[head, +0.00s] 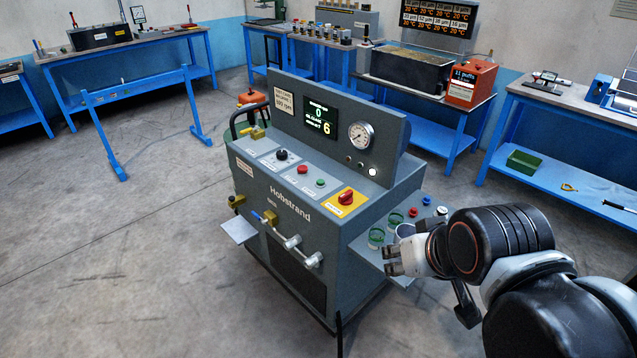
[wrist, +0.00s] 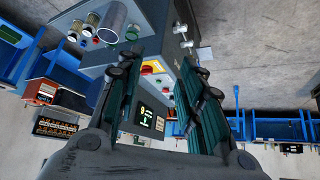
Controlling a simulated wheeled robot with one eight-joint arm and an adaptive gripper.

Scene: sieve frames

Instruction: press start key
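A dark grey machine (head: 290,207) marked "Hobstrand" stands in the middle of the head view. Its sloping panel carries a green button (head: 320,183), a red button (head: 302,169), a black knob (head: 282,155) and a red rotary switch (head: 346,197) on a yellow plate. The lettering by the buttons is too small to read, so I cannot tell which is the start key. My gripper (head: 391,261) is at the machine's right side, beside its side shelf, apart from the panel buttons. The wrist view shows its two fingers (wrist: 160,64) spread apart with nothing between them.
The side shelf (head: 370,258) holds green-rimmed sieve cups and small coloured pieces near my gripper. A display (head: 320,119) and a gauge (head: 361,135) rise behind the panel. Valves and pipes (head: 290,242) stick out in front.

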